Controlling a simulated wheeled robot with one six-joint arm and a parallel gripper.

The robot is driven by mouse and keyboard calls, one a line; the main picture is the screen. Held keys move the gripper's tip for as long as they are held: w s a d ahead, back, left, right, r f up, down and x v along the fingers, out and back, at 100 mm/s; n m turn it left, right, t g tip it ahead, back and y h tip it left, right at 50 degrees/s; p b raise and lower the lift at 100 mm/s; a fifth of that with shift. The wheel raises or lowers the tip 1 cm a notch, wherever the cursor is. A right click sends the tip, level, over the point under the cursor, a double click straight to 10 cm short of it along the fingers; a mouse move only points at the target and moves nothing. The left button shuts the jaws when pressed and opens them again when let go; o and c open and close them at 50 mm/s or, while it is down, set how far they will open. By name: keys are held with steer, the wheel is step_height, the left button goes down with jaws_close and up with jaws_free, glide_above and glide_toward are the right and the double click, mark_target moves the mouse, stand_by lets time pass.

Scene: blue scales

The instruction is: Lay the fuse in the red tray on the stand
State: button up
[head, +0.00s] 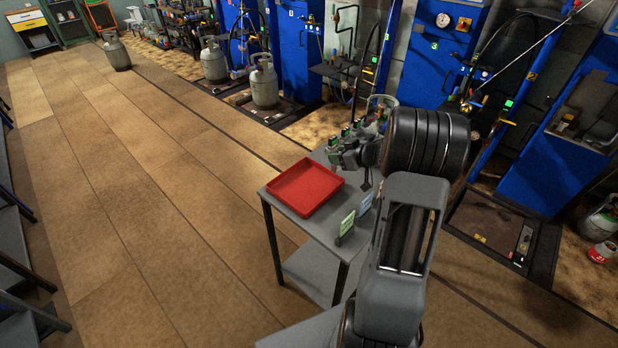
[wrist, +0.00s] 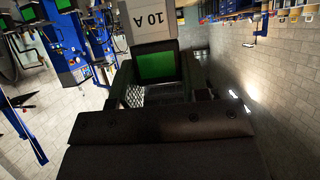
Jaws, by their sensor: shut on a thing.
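The red tray (head: 304,190) lies on top of the grey stand (head: 325,228), and its visible floor is empty. My gripper (head: 345,148) is above the far right part of the stand, just right of and beyond the tray. In the wrist view the fuse (wrist: 155,28) is a pale block marked "10 A", upside down in the picture, at the tips of my gripper (wrist: 148,68). My gripper is shut on it. I cannot clearly make out the fuse in the head view, where the gripper and arm crowd it.
Blue cabinets (head: 430,55) and grey gas cylinders (head: 264,80) line the back. The floor (head: 140,200) left of the stand is clear.

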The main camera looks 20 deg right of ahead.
steer(key=shift+w+a+f, duration=0.65)
steer(key=shift+a+f, duration=0.6)
steer(key=shift+f, duration=0.5)
steer(key=shift+w+a+f, duration=0.65)
steer(key=shift+a+f, duration=0.6)
steer(key=shift+f, duration=0.55)
steer(key=shift+w+a+f, duration=0.65)
steer(key=shift+a+f, duration=0.6)
steer(key=shift+f, duration=0.5)
steer(key=shift+f, duration=0.15)
